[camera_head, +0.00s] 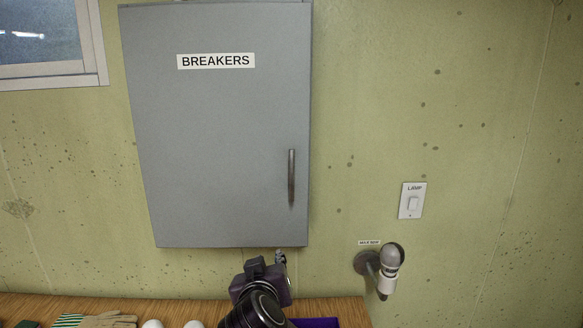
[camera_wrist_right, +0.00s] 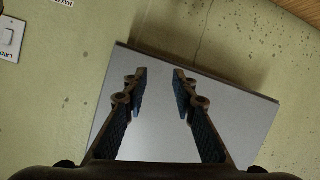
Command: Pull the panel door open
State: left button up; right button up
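The grey panel door (camera_head: 220,120) is labelled BREAKERS and hangs on the green wall; it looks shut. Its dark vertical bar handle (camera_head: 291,178) is near the door's right edge. My right gripper (camera_head: 280,257) is at the panel's bottom edge, below and a little left of the handle. In the right wrist view the fingers of the right gripper (camera_wrist_right: 159,73) are apart with nothing between them. The grey panel (camera_wrist_right: 225,98) fills the space behind them there, and I cannot make out the handle in that view. My left gripper is not in view.
A wooden bench top (camera_head: 30,306) runs below, with gloves (camera_head: 108,320), white round things and a purple thing (camera_head: 315,322). To the right are a lamp switch (camera_head: 412,201) and a wall-mounted valve or tap (camera_head: 385,268).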

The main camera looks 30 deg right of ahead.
aim_at(292, 173)
notch_tip(292, 173, up, 18)
jog(key=s+d+m+t+h, duration=0.1)
jog(key=s+d+m+h, duration=0.2)
jog(key=m+h, duration=0.15)
jog(key=shift+m, duration=0.35)
jog(key=p+x, duration=0.1)
jog(key=x, duration=0.1)
jog(key=p+x, duration=0.1)
jog(key=x, duration=0.1)
jog(key=p+x, duration=0.1)
jog(key=x, duration=0.2)
jog(key=shift+w+a+r+p, duration=0.1)
jog(key=shift+a+r+p, duration=0.05)
jog(key=shift+r+p, duration=0.25)
jog(key=shift+w+d+f, duration=0.2)
jog(key=shift+w+d, duration=0.05)
jog(key=shift+w, duration=0.1)
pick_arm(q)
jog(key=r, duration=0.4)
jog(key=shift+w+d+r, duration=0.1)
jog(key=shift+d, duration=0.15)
pick_arm(e)
jog(key=shift+c, duration=0.2)
grip_shut()
